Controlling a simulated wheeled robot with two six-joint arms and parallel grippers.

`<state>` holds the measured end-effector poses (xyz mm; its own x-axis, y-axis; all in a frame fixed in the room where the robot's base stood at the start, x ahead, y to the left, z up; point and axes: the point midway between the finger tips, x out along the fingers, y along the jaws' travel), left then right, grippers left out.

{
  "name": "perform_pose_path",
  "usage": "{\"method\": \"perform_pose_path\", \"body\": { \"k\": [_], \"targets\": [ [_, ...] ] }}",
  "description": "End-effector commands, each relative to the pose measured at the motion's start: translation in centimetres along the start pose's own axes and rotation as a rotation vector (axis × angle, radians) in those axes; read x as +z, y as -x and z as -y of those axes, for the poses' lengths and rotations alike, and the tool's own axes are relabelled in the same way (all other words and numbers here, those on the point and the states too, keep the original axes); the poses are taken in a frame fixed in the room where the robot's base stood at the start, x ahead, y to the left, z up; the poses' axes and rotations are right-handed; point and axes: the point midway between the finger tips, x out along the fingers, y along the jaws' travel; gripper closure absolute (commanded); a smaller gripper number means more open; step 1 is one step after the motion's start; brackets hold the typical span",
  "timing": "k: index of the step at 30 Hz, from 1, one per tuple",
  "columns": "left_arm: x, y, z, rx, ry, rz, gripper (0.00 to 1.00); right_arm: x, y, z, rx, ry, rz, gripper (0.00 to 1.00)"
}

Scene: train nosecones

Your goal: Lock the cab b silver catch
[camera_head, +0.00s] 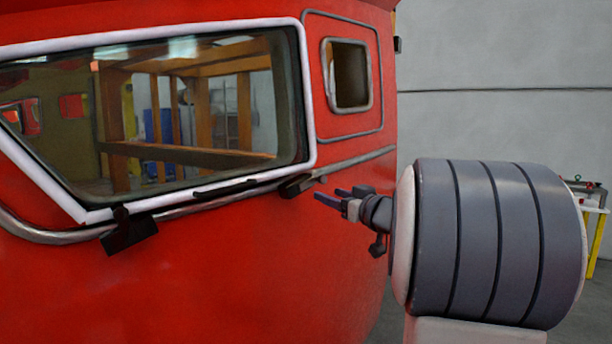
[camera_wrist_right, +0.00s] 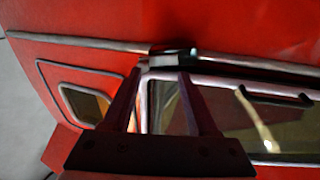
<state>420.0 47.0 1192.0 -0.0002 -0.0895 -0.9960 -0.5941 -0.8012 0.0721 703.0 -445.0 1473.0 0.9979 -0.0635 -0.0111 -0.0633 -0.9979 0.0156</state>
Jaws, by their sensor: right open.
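The red cab nosecone (camera_head: 260,270) fills the left and middle of the head view, with a white-framed windscreen. A dark catch (camera_head: 297,186) sits on the silver rail (camera_head: 358,161) at the windscreen's lower right corner. My right gripper (camera_head: 331,194) is open and empty, just right of this catch. In the right wrist view, the catch (camera_wrist_right: 172,54) lies just beyond and between the open fingertips (camera_wrist_right: 161,72), apparently apart from them. A second dark catch (camera_head: 128,233) is at the lower left of the windscreen. I cannot tell whether either is locked. My left gripper is not in view.
A black wiper (camera_head: 225,187) lies along the windscreen's lower edge, near the catch. A small side window (camera_head: 350,75) is above right. A yellow-legged table (camera_head: 592,225) stands behind my right arm. Grey wall fills the right background.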

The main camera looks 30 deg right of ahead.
Motion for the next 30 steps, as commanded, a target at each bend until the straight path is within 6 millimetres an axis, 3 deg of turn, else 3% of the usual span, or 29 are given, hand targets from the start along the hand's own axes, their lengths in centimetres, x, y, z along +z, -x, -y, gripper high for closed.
{"method": "perform_pose_path", "body": {
  "k": [1, 3, 9, 14, 24, 30],
  "targets": [
    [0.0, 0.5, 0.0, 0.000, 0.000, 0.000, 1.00, -0.8, 1.3, -1.7, -0.005, -0.001, -0.008, 0.41],
    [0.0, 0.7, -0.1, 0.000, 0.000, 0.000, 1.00, -1.2, 2.6, -2.8, -0.027, -0.006, -0.012, 0.41],
    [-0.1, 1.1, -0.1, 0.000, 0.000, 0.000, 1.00, -1.6, 3.9, -3.7, -0.064, -0.017, -0.011, 0.41],
    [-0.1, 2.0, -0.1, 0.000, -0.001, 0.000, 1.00, -1.7, 1.7, -3.4, -0.070, -0.019, -0.010, 0.41],
    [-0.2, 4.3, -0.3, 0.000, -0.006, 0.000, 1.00, -1.8, -4.4, -3.1, -0.067, -0.018, -0.010, 0.41],
    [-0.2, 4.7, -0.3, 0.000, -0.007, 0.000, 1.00, -1.6, -6.0, -3.0, -0.064, -0.016, -0.011, 0.41]
  ]
}}
